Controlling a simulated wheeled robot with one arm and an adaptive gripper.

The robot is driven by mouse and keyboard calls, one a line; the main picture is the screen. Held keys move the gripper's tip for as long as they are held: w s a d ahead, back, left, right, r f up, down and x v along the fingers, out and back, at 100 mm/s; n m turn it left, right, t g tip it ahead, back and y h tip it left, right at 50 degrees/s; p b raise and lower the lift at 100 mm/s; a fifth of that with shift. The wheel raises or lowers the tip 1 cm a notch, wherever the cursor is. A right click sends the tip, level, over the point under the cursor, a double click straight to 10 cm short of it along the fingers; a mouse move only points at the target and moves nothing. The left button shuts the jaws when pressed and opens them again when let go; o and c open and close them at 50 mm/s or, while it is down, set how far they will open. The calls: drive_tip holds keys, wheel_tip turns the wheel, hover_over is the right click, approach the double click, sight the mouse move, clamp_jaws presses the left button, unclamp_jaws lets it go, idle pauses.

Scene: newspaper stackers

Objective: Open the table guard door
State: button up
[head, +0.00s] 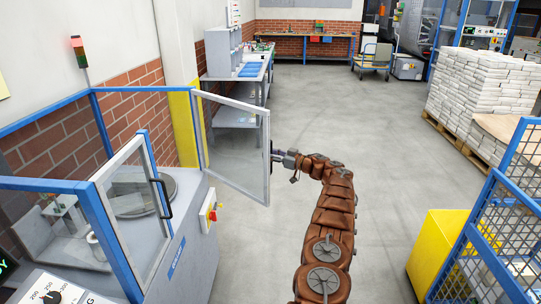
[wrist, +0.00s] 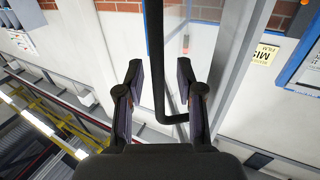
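The table guard door (head: 232,146) is a clear panel in a grey frame with a blue hinge-side post. In the head view it stands swung out from the blue-framed guard, over the floor. My gripper (head: 277,157) is at its free edge. In the wrist view my gripper (wrist: 159,72) is open, with a dark finger on each side of the door's black handle (wrist: 158,60). Gaps show between the handle and both fingers. The handle's lower bend shows near the right finger. In the head view my gripper mostly hides this handle.
A second clear guard panel (head: 135,205) with a black handle (head: 162,198) stands at the left. A red-and-yellow switch box (head: 209,211) is on the machine front. A yellow box (head: 432,245) and blue mesh fence (head: 500,225) stand at right. The middle floor is clear.

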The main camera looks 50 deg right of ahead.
drive_tip(key=v, duration=1.2)
